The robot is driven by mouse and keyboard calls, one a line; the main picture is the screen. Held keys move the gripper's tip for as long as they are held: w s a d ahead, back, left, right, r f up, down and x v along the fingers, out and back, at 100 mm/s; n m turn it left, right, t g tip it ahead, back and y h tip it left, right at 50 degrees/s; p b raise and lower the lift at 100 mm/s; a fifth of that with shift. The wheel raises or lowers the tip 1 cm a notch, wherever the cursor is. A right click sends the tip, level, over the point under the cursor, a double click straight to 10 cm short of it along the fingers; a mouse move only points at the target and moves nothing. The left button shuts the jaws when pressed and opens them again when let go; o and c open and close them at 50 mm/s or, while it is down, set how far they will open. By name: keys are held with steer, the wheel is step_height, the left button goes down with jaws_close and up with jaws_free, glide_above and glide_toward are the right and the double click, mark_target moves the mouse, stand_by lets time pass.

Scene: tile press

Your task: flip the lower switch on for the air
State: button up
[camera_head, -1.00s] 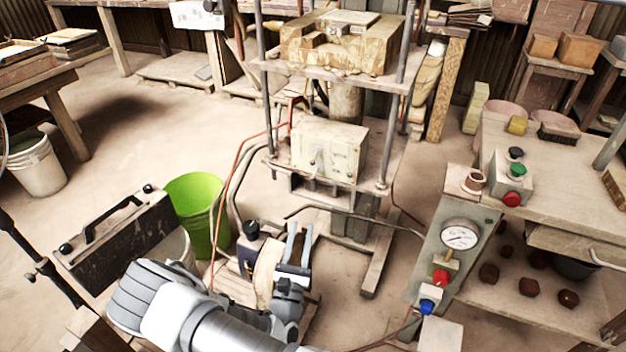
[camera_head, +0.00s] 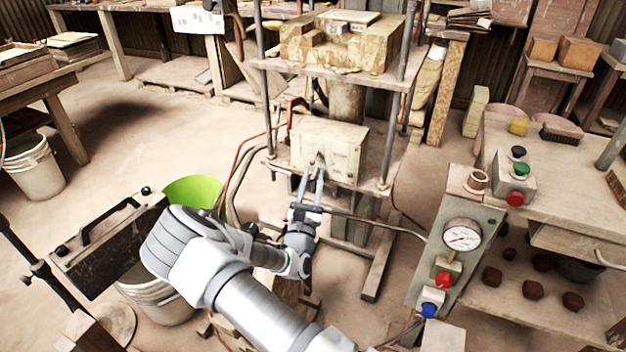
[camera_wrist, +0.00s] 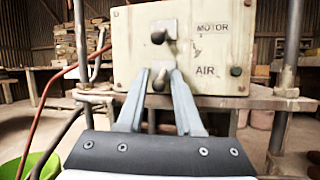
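The pale switch box (camera_head: 340,148) is fixed on the press frame. In the wrist view the box (camera_wrist: 205,65) carries the words MOTOR above and AIR below. The upper switch (camera_wrist: 158,37) has a dark knob next to MOTOR. The lower switch (camera_wrist: 158,85) has a dark knob next to AIR, partly hidden between my fingers. My gripper (camera_head: 316,170) reaches up to the box front. In the wrist view my gripper's fingertips (camera_wrist: 159,74) are apart, one on each side of the lower knob; I cannot tell whether they touch it.
Press posts (camera_head: 391,125) stand beside the box, and hoses hang at its left. A panel with a pressure gauge (camera_head: 462,236) and a red and a blue knob stands to the right. A green bucket (camera_head: 193,190) is at the left. The left floor has open room.

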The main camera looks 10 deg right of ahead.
jaws_close()
steer(key=shift+r+p, duration=0.2)
steer(key=shift+p, duration=0.35)
steer(key=g+p, duration=0.1)
steer(key=p, duration=0.2)
steer(key=shift+s+a+r, duration=0.1)
steer(key=shift+r, duration=0.3)
steer(key=r+m+g+y+p, duration=0.1)
steer(key=g+p, duration=0.1)
steer(key=p, duration=0.4)
steer(key=shift+p, duration=0.3)
steer(key=g+p, duration=0.1)
steer(key=p, duration=0.2)
steer(key=g+y+p, duration=0.1)
steer(key=g+p, duration=0.1)
steer(key=p, duration=0.1)
steer(key=shift+r+m, duration=0.3)
steer(key=shift+g+y+p, duration=0.4)
steer(key=shift+g+p, duration=0.2)
steer(key=shift+p, duration=0.65)
steer(key=shift+g, duration=0.3)
steer(key=shift+f, duration=0.1)
